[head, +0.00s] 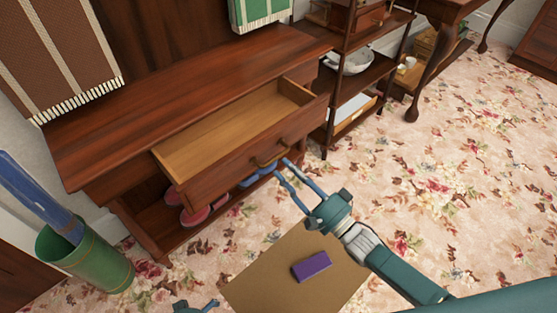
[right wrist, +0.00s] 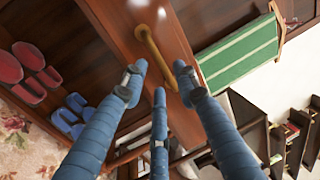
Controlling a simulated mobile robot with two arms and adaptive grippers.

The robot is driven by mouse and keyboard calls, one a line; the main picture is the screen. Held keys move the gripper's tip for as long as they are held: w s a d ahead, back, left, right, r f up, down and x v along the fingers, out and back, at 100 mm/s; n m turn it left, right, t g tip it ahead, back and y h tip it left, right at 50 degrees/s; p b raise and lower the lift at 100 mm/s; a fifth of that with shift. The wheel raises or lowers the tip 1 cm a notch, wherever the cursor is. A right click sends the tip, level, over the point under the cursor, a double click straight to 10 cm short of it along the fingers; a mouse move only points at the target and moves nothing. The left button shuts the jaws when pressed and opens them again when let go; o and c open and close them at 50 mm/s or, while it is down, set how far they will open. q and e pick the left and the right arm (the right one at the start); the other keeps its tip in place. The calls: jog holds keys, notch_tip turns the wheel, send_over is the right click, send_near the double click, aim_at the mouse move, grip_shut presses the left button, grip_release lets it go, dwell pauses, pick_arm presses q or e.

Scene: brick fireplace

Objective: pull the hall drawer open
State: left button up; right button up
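The hall drawer (head: 225,132) is pulled well out of the dark wooden hall bench (head: 150,103), and its pale inside looks empty. Its brass bar handle (head: 270,154) is on the drawer front; the handle also shows in the right wrist view (right wrist: 154,52). My right gripper (head: 281,170) is at the drawer front, just below the handle. In the right wrist view its blue fingers (right wrist: 158,80) are spread, with the handle in front of and between the tips; no firm grip shows. A small part of my left gripper (head: 204,305) shows at the bottom edge.
Red and blue slippers (head: 195,214) sit on the shelf below. A green umbrella stand (head: 88,262) is at the left. A brown mat (head: 268,284) with a purple box (head: 311,266) lies on the floral carpet. Shelves (head: 362,77) stand right of the bench. Carpet to the right is clear.

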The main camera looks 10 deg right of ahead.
jog(key=v, duration=0.6)
jog(key=shift+s+d, duration=0.25)
jog(key=shift+s, duration=0.05)
jog(key=shift+f, duration=0.1)
